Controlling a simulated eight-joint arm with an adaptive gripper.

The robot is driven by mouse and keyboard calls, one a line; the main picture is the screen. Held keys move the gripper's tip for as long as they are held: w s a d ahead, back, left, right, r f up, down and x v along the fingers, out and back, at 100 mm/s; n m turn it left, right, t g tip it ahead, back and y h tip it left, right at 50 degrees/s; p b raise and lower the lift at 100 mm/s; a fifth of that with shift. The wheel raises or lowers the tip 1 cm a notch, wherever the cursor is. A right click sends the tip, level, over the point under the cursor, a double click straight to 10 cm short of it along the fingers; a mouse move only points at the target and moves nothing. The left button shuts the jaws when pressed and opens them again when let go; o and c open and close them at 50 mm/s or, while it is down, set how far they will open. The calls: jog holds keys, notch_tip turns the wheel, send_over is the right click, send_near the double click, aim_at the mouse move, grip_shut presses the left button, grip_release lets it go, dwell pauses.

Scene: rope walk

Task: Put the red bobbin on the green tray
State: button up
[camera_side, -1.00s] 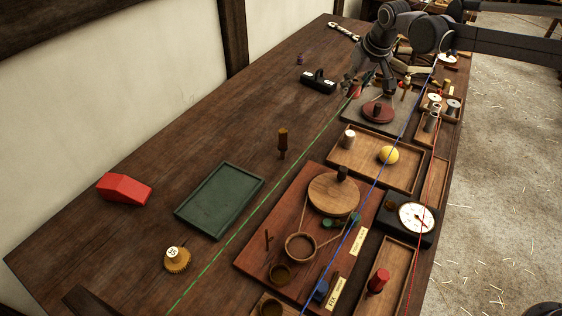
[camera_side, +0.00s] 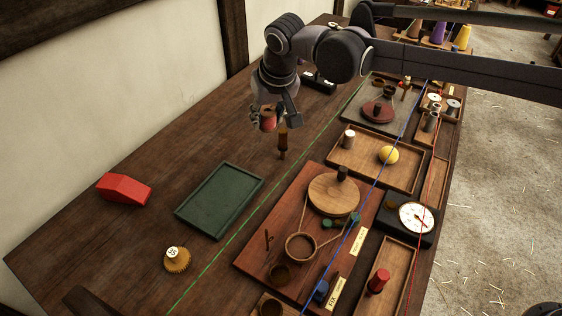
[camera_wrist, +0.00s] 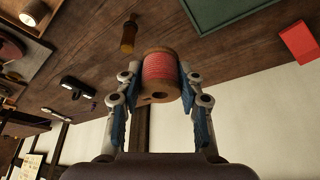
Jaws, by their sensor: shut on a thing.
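The red bobbin (camera_side: 268,119), red thread on a wooden spool, is held in my gripper (camera_side: 265,120) above the table in the side view. In the wrist view the bobbin (camera_wrist: 161,77) sits between the two fingers of my gripper (camera_wrist: 160,85), which are shut on it. The green tray (camera_side: 219,201) lies flat and empty on the table, below and to the left of my gripper in the side view. Its corner (camera_wrist: 215,14) shows at the top of the wrist view.
A wooden-handled tool (camera_side: 283,143) stands close beside my gripper. A red wedge-shaped block (camera_side: 125,189) and a brass weight (camera_side: 177,260) lie near the tray. A green cord (camera_side: 235,235) runs past the tray's right side. Bare table lies between gripper and tray.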

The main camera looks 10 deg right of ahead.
jog(key=s+a, duration=0.1)
jog(key=a, duration=0.1)
send_over(220, 193)
jog(key=s, duration=0.1)
notch_tip(220, 193, down, 12)
jog(key=shift+s+d, duration=0.1)
jog(key=shift+s, duration=0.05)
jog(key=shift+f, duration=2)
jog(key=shift+f, duration=0.1)
jog(key=o, duration=1)
